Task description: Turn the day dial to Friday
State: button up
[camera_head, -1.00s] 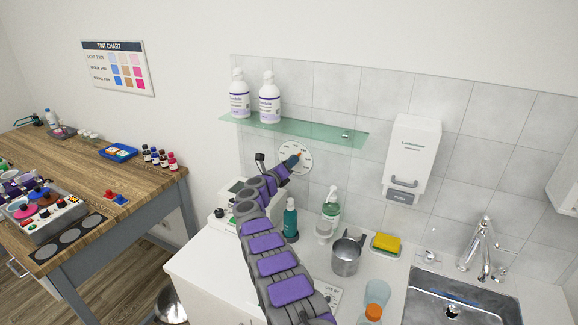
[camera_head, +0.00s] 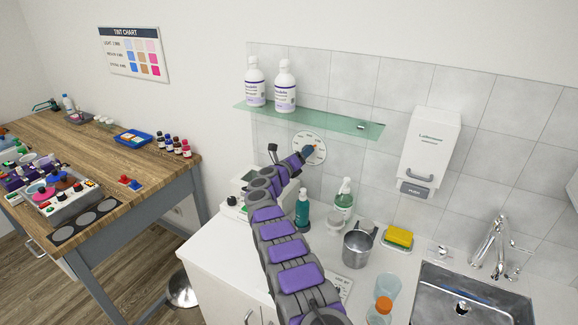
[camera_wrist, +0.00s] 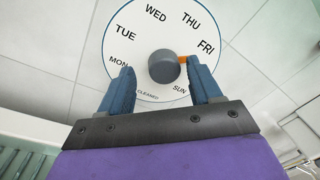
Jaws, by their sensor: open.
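The day dial (camera_wrist: 143,24) is a round white plate on the tiled wall, with day names around a grey knob (camera_wrist: 164,67). An orange pointer (camera_wrist: 183,59) sticks out to the right of the knob, toward the space just below the FRI label (camera_wrist: 206,47); its exact reading is unclear. My gripper (camera_wrist: 161,72) is open, one blue finger on each side of the knob, with a gap at the left. The right finger is close to the pointer; I cannot tell if they touch. It hides part of the dial between FRI and SUN. The head view also shows the dial (camera_head: 320,143).
A glass shelf (camera_head: 340,122) with two white bottles (camera_head: 285,86) is just above the dial. Below, the counter holds a green bottle (camera_head: 302,212), a pump bottle (camera_head: 344,199), a metal jug (camera_head: 358,245) and a yellow sponge (camera_head: 399,236). A white dispenser (camera_head: 430,150) hangs at the right.

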jog(key=p+v, duration=0.1)
jog(key=v, duration=1.6)
jog(key=shift+a, duration=0.25)
jog(key=shift+f, duration=0.15)
